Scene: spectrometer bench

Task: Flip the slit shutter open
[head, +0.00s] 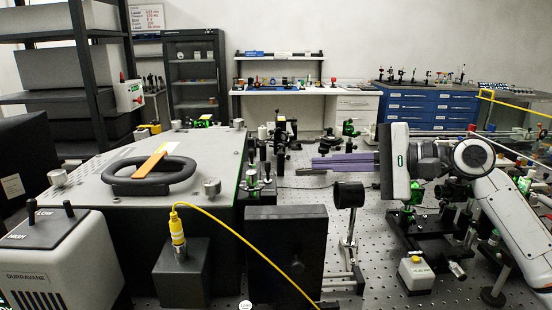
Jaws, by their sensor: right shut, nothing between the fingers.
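I cannot pick out the slit shutter with certainty. The large grey instrument box (95,160) stands at left, with a black loop handle (122,182) and an orange strip (150,165) on its lid. Its right side, beside dark post-mounted optics (262,180), is mostly in shadow. My right gripper (314,163) comes in from the right, with its purple fingers pointing left. The fingers are together and empty, above the bench and apart from the box. My left gripper is not in view.
A black panel (287,255) and a round black disc on a post (349,195) stand in front. A yellow cable (240,240) runs from a dark block (182,272). Optic mounts crowd the perforated bench at right. Some bare bench (385,290) shows at front centre.

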